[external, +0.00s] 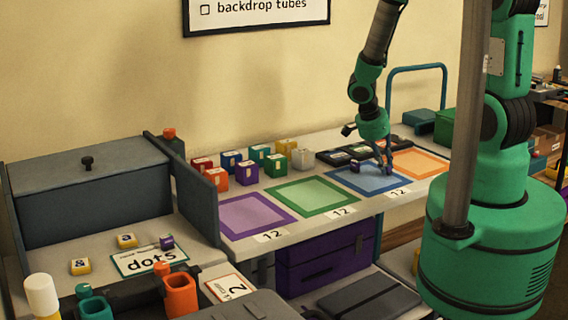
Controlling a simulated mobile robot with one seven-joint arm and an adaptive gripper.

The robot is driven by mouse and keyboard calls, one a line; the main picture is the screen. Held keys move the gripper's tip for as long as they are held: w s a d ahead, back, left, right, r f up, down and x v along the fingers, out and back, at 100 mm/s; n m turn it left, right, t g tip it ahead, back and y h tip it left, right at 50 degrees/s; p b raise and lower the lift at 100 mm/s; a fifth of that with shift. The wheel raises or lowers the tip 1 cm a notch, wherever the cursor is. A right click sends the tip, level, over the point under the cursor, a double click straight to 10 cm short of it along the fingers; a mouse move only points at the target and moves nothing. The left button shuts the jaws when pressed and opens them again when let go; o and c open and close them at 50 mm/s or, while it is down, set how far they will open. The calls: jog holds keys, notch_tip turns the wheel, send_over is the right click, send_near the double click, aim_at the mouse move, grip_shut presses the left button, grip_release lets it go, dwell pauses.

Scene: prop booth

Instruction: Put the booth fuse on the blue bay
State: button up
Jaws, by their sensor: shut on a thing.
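The blue bay (356,184) is a blue-framed square with a lighter blue middle on the white counter, between the green and orange bays. My gripper (384,171) points down over the right part of the blue bay, low and close to its surface. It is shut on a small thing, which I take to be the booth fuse. The fingers mostly hide it, so its shape and whether it touches the bay cannot be told. A small dark purple block (355,166) sits at the bay's back edge, left of my fingers.
Left are the green bay (300,210) and purple bay (222,228); right is the orange bay (440,170). Several coloured blocks (246,175) stand behind them. A dark tray (340,155) lies behind the blue bay. A grey partition (192,200) borders the counter's left side.

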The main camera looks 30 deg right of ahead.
jog(key=shift+f, duration=0.1)
jog(key=o, duration=0.8)
jog(key=shift+o, duration=0.2)
jog(key=shift+r, duration=0.25)
jog(key=shift+a+r+p, duration=0.15)
jog(key=shift+r+p, duration=0.15)
jog(key=p+v, duration=0.1)
jog(key=v, duration=1)
jog(key=shift+a+r, duration=0.1)
